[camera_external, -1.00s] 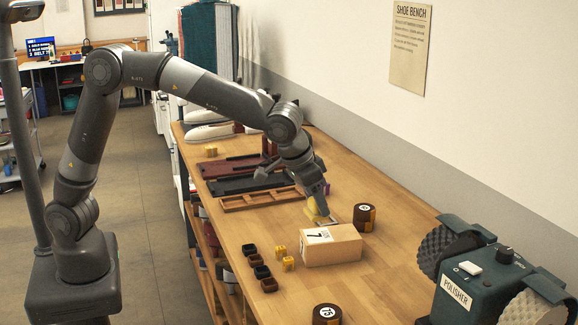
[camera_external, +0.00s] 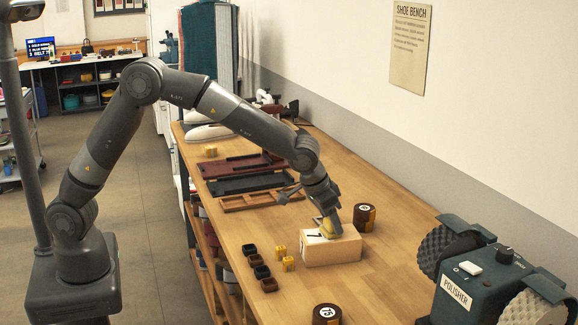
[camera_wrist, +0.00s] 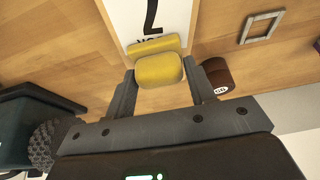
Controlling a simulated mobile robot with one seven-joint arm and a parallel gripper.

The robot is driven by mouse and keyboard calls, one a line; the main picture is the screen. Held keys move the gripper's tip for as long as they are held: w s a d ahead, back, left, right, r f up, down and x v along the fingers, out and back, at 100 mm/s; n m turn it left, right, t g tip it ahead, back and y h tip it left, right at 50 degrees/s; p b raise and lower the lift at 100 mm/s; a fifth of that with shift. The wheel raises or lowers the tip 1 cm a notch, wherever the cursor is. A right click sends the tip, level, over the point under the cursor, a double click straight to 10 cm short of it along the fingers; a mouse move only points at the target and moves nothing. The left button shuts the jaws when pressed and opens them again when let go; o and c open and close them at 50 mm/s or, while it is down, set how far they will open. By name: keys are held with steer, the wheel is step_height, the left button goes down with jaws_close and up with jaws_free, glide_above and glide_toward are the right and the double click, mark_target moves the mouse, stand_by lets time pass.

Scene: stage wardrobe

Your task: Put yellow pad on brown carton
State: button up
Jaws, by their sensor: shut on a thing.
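The yellow pad (camera_external: 331,229) is between the fingers of my gripper (camera_external: 329,222), just over the top of the brown carton (camera_external: 335,255). The wrist view shows the pad (camera_wrist: 160,70) clasped between the two fingers of my gripper (camera_wrist: 158,78). The carton (camera_wrist: 88,25) lies beyond the pad there, with a white label and black print on its top. The pad and my gripper hide part of the label in the external view. I cannot tell whether the pad touches the carton.
A dark round tin (camera_external: 364,217) stands just behind the carton, and another (camera_external: 327,314) stands nearer the front. The green polisher (camera_external: 470,285) is at the right. The bench between is clear.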

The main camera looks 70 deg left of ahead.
steer(key=o, duration=1)
steer(key=shift+f, duration=0.1)
steer(key=shift+c, duration=0.2)
steer(key=v, duration=1.2)
steer(key=s+a+r, duration=0.6)
steer(key=s+a, duration=0.2)
steer(key=s, duration=0.1)
steer(key=s+a, duration=0.4)
steer(key=s, duration=0.5)
steer(key=s+a+f, duration=0.1)
steer(key=s+a, duration=0.3)
steer(key=s, duration=0.5)
steer(key=s+a+f+t, duration=0.1)
steer(key=s+a, duration=0.4)
steer(key=s, duration=0.4)
steer(key=shift+s+f, duration=0.15)
steer(key=shift+s, duration=0.1)
